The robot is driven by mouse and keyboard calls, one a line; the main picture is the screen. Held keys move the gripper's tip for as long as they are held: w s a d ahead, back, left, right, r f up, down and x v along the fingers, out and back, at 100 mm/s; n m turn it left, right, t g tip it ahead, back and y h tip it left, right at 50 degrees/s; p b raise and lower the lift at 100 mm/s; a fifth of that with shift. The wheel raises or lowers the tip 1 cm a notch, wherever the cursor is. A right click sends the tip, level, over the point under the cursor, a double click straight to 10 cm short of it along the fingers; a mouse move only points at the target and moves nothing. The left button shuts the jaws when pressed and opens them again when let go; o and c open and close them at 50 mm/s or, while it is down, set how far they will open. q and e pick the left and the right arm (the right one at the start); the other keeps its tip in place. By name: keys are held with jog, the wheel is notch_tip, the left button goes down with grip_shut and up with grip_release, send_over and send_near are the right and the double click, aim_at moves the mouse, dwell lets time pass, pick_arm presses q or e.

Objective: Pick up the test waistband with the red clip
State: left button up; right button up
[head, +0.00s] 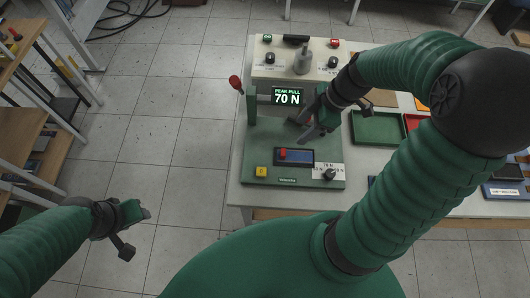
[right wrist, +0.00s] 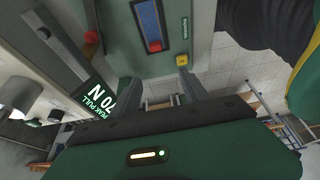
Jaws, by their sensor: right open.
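A blue strip (head: 298,157) with a red clip (head: 282,153) at its left end lies in a dark frame on the green test fixture (head: 265,140); I take it for the test waistband. In the right wrist view the blue strip (right wrist: 147,18) and its red clip (right wrist: 155,46) show at the top. My right gripper (head: 302,132) is open and empty above the fixture, just behind the strip and apart from it. Its fingers also show spread in the right wrist view (right wrist: 112,48). My left gripper (head: 138,232) is open and empty over the floor at left.
A display (head: 288,97) reads PEAK PULL 70 N. The fixture also has a red-knobbed lever (head: 236,84), a yellow button (head: 261,171) and a black knob (head: 329,174). A cream control unit (head: 270,60) stands behind. A green tray (head: 378,128) lies right. Wooden shelves (head: 25,90) stand left.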

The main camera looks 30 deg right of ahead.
jog(key=b, duration=0.1)
send_near(284, 151)
jog(key=f, duration=0.1)
jog(key=a+f, duration=0.1)
jog(key=f, duration=0.1)
jog(key=w+a+f, duration=0.1)
jog(key=a+f, duration=0.2)
jog(key=f, duration=0.1)
jog(key=shift+w+a+f, duration=0.25)
jog(key=shift+w+a, duration=0.05)
jog(key=shift+w+d+f, duration=0.1)
jog(key=shift+d+f, duration=0.1)
jog(key=shift+f, duration=0.1)
jog(key=shift+w+d+f, duration=0.15)
jog(key=shift+d+f, duration=0.05)
jog(key=shift+d, duration=0.5)
jog(key=shift+c, duration=2.2)
jog(key=shift+a+r, duration=0.15)
jog(key=shift+a, duration=0.45)
grip_shut()
pick_arm(q)
jog(key=shift+s+d+f, duration=0.15)
jog(key=shift+s+d, duration=0.05)
jog(key=shift+d, duration=0.75)
pick_arm(e)
jog(key=shift+d, duration=0.1)
